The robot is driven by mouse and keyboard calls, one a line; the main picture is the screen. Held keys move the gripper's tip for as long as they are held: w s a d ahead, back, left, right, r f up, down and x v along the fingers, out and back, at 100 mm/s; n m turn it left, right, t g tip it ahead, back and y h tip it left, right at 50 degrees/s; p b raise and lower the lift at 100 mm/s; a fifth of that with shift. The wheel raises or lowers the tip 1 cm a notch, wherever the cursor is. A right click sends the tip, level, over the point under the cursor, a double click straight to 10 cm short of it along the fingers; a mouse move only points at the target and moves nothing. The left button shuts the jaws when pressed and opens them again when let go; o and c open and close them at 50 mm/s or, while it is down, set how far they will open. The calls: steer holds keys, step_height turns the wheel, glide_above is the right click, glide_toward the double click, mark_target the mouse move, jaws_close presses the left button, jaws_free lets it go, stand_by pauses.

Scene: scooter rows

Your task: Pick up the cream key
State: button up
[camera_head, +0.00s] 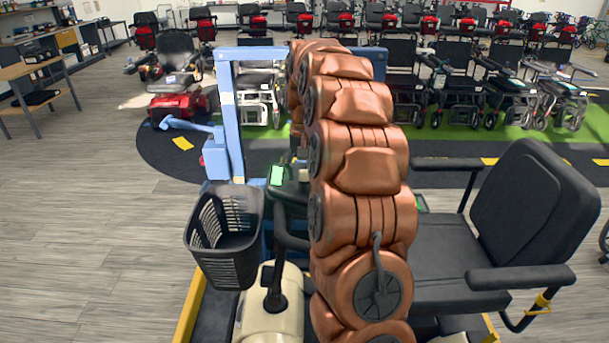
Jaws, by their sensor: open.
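My copper arm (362,160) reaches away from me over the scooter and covers the middle of the view. My gripper is not visible; the arm's far end is behind its own links. Below that far end is the scooter's dark control panel with a lit green screen (277,175). A small pale patch (304,174) shows beside the screen, partly behind the arm. It is too small to tell whether it is the cream key. I cannot make out the cream key for certain anywhere else.
A black basket (225,238) hangs left of the steering column. A black padded seat (535,210) with armrests stands at the right. A light blue frame (228,110) rises behind the panel. Rows of scooters and walkers line the back. The wooden floor at left is clear.

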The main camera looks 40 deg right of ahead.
steer(key=c, duration=1)
steer(key=shift+o, duration=0.2)
steer(key=shift+r, duration=0.15)
